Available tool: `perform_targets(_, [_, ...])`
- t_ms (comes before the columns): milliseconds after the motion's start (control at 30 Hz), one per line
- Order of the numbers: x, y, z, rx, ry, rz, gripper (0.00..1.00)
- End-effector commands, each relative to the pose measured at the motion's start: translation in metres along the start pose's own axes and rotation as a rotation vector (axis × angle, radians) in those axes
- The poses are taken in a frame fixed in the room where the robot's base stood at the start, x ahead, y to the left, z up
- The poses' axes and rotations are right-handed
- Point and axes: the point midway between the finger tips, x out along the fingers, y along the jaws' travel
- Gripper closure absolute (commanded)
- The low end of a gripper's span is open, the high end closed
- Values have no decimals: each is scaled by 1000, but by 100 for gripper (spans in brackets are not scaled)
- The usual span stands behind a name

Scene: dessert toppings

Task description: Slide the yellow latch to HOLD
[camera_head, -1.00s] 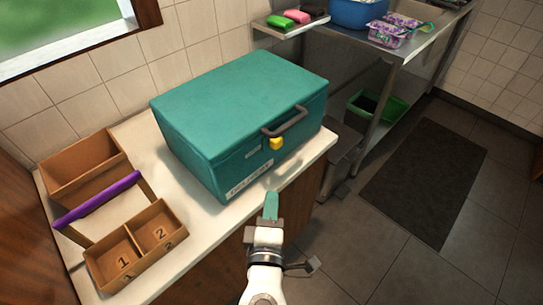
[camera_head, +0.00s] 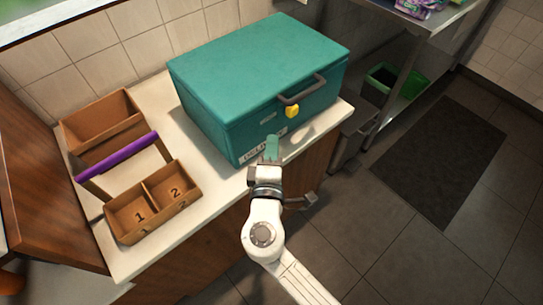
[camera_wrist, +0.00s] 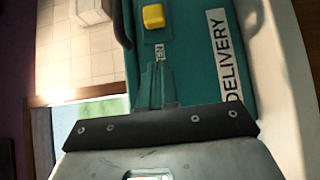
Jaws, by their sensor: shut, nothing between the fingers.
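A teal box (camera_head: 255,75) stands closed on the white counter. Its front has a grey handle (camera_head: 301,90), a yellow latch (camera_head: 292,111) below the handle, and a white DELIVERY label (camera_head: 256,156). My gripper (camera_head: 271,143) is shut and empty, in front of the box's front face, below and left of the latch, overlapping the label's right end. In the wrist view, the yellow latch (camera_wrist: 153,17) is at the top, beyond my teal fingers (camera_wrist: 158,68). A small lettered plate (camera_wrist: 160,52) shows by the fingertips; its text is hard to read. Contact cannot be told.
A brown divided tray (camera_head: 153,205) marked 1 and 2, with a purple handle (camera_head: 118,157), and an open brown bin (camera_head: 103,125) stand left on the counter (camera_head: 215,185). A metal shelf (camera_head: 420,25) is at right. A dark mat (camera_head: 440,160) lies on the floor.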

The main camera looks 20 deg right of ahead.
Motion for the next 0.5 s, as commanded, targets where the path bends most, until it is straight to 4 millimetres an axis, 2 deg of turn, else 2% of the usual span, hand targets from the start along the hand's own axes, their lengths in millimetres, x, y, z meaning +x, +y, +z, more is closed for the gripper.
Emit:
perform_targets(33, [11, 2, 1, 0, -3, 1, 100])
perform_targets(200, [42, 2, 3, 0, -4, -1, 100])
perform_targets(500, [63, 0, 26, 0, -1, -1, 100])
